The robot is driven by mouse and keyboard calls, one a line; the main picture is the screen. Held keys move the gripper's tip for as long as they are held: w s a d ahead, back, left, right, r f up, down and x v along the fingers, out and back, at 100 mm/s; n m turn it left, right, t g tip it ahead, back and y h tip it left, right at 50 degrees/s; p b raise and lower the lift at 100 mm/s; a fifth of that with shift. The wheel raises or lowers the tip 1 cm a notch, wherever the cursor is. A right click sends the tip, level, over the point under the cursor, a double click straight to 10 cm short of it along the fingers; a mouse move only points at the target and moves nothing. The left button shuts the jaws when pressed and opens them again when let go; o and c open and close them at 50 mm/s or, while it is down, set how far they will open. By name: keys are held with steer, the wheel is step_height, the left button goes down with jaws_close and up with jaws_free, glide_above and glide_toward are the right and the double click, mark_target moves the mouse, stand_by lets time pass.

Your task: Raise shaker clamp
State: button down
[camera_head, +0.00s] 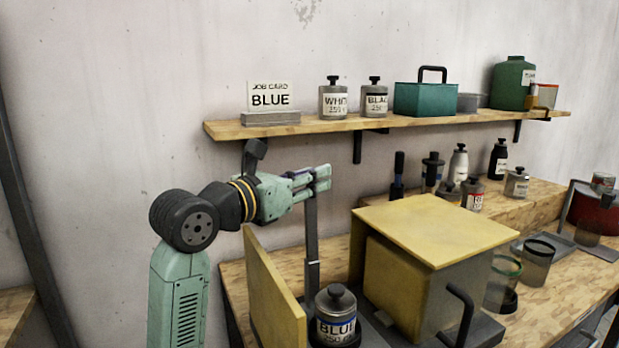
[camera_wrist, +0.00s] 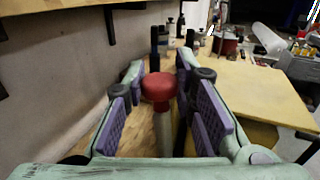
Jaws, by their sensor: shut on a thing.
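The shaker is a yellow and grey box (camera_head: 402,290) on the bench with a flat yellow top. Its yellow door panel (camera_head: 272,290) stands open at the left. A can labelled BLUE (camera_head: 335,330) with a dark knobbed lid stands upright between the door and the box. The clamp's grey upright bar (camera_head: 312,240) rises behind the can. My gripper (camera_head: 320,178) is at the top of this bar, shut on the clamp's red knob (camera_wrist: 158,87). In the wrist view the knob sits between the purple finger pads. In the head view my fingers hide the knob.
A wooden shelf (camera_head: 400,122) above and behind my gripper bears a BLUE job card (camera_head: 271,97), two cans and a green box (camera_head: 425,98). Several bottles and cans stand at the back of the bench. Mesh-like cups (camera_head: 537,262) stand right of the box.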

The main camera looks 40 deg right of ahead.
stand_by(0.3)
steer(key=s+a+m+h+b, duration=0.1)
steer(key=s+m+b, duration=0.3)
steer(key=s+b, duration=0.2)
steer(key=shift+a+f+m+h+b, duration=0.25)
steer(key=shift+f+m+h+b, duration=0.15)
steer(key=shift+b, duration=0.6)
steer(key=shift+s, duration=0.1)
steer(key=c, duration=1.3)
jaws_free()
steer(key=v, duration=1.2)
